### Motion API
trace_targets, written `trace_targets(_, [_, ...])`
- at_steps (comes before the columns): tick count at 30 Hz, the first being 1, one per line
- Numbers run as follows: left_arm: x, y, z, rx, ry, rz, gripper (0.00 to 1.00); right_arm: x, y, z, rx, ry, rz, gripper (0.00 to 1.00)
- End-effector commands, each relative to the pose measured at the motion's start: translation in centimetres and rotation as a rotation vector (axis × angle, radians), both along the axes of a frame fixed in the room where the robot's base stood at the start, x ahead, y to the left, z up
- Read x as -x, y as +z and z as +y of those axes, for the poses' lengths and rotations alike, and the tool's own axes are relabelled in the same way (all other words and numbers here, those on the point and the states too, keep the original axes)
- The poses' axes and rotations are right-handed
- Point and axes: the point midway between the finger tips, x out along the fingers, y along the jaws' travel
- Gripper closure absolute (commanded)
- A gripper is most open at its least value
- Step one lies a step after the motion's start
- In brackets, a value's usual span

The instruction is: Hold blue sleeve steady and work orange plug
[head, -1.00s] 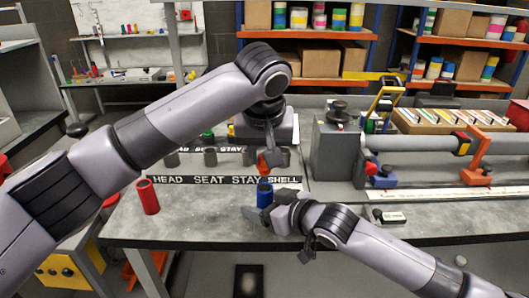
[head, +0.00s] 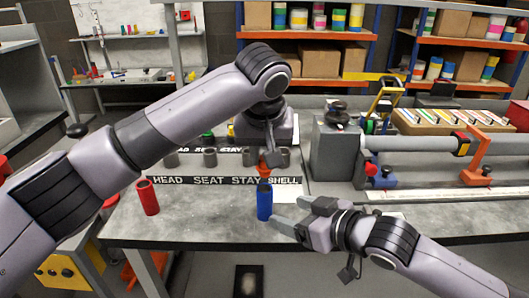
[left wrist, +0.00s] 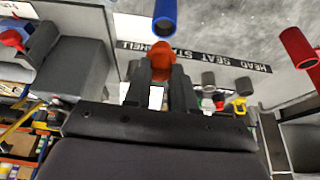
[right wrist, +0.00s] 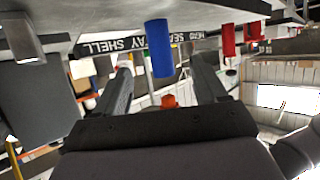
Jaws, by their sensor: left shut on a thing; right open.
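The blue sleeve (head: 264,203) stands upright on the grey bench top near its front edge. My left gripper (head: 268,150) is shut on the orange plug (head: 264,169) and holds it just above the sleeve's upper end, with a small gap. The left wrist view shows the plug (left wrist: 160,60) between the fingers and the sleeve (left wrist: 166,20) beyond it. My right gripper (head: 285,213) is open at the sleeve's right side. In the right wrist view the sleeve (right wrist: 159,48) appears between the spread fingers, with clear space on both sides.
A red sleeve (head: 148,198) stands to the left on the bench. A lettered strip (head: 225,180) runs behind, with several grey cups beyond it. A grey machine (head: 335,150) with a long tube stands at right. The bench between the red and blue sleeves is clear.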

Motion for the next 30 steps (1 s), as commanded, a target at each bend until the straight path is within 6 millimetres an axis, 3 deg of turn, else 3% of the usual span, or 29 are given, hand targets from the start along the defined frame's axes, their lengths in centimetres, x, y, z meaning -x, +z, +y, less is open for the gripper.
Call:
trace_targets(9, [0.0, 0.0, 0.0, 0.000, 0.000, 0.000, 1.00, 1.6, 0.9, -1.6, 0.002, -0.001, 0.001, 0.28])
trace_targets(30, [0.1, -0.3, 0.3, 0.000, 0.000, 0.000, 1.00, 1.8, 0.6, -1.4, -0.007, -0.001, 0.001, 0.28])
